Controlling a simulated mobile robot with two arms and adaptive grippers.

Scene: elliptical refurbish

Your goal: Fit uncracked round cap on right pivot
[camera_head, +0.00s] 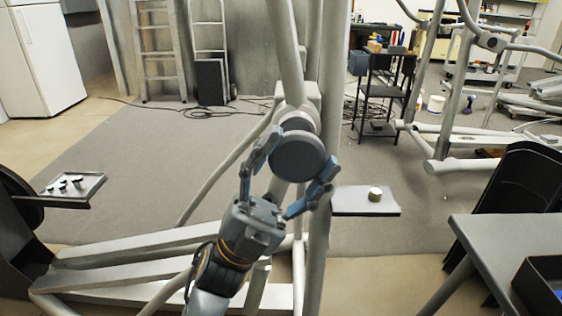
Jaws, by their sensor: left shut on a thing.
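A dark grey round cap (298,157) is between the fingers of my left gripper (301,152), which is shut on it. The cap's flat face is towards the camera. Directly behind it is the light grey pivot (297,116) of the elliptical frame. The cap overlaps the pivot in the picture; I cannot tell whether they touch. I cannot make out any crack on the cap's face. A small pale round piece (375,194) rests on a small grey tray (350,204) right of the gripper. My right gripper is not in view.
The elliptical's uprights (317,250) and low beams (130,250) surround my arm. A tray (88,199) with several small parts is at left. A grey table (510,240) with a black bin (545,285) is at right. Open floor (150,150) lies behind.

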